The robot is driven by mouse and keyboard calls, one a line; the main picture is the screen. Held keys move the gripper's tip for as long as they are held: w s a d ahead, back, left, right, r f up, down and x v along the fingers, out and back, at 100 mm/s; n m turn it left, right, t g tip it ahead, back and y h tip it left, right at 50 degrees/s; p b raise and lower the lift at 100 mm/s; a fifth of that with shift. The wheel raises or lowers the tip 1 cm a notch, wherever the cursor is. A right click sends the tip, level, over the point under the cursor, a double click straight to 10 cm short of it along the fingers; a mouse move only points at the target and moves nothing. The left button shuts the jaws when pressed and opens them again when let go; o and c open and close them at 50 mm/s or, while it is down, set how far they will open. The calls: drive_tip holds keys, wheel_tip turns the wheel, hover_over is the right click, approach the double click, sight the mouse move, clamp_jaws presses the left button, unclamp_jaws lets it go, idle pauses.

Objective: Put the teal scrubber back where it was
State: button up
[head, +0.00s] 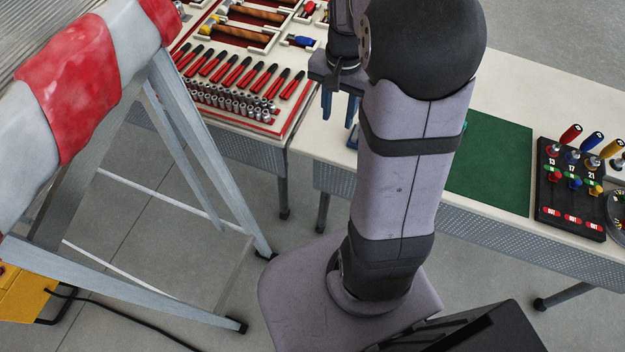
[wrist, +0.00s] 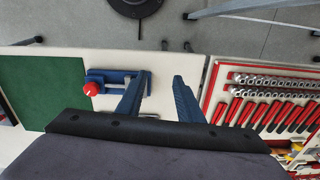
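I cannot make out the teal scrubber for sure. In the head view a small teal sliver (head: 464,127) shows at the right edge of my arm, by the green mat (head: 492,165); the arm hides the rest of it. My gripper (head: 338,118) hangs over the near part of the bench, beside the tool tray. In the wrist view the two blue fingers of my gripper (wrist: 160,80) stand apart with nothing between them. The green mat (wrist: 42,85) is bare where it shows there.
A blue clamp-like tool with a red knob (wrist: 91,88) lies between mat and fingers. A tray of red-handled tools and sockets (head: 240,75) is left of my gripper. A black screwdriver stand (head: 570,205) is right of the mat.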

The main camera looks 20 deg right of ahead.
drive_tip(key=s+a+f+n, duration=0.3)
drive_tip(key=s+a+n, duration=0.7)
drive_tip(key=s+a, duration=0.1)
drive_tip(key=shift+s+a+f, duration=0.3)
drive_tip(key=shift+s+f, duration=0.1)
drive_tip(key=shift+s, duration=0.15)
wheel_tip(320, 180, down, 41)
drive_tip(key=b, duration=4)
drive_tip(key=shift+r+b, duration=0.2)
drive_tip(key=shift+b, duration=0.1)
drive_tip(key=shift+o, duration=0.4)
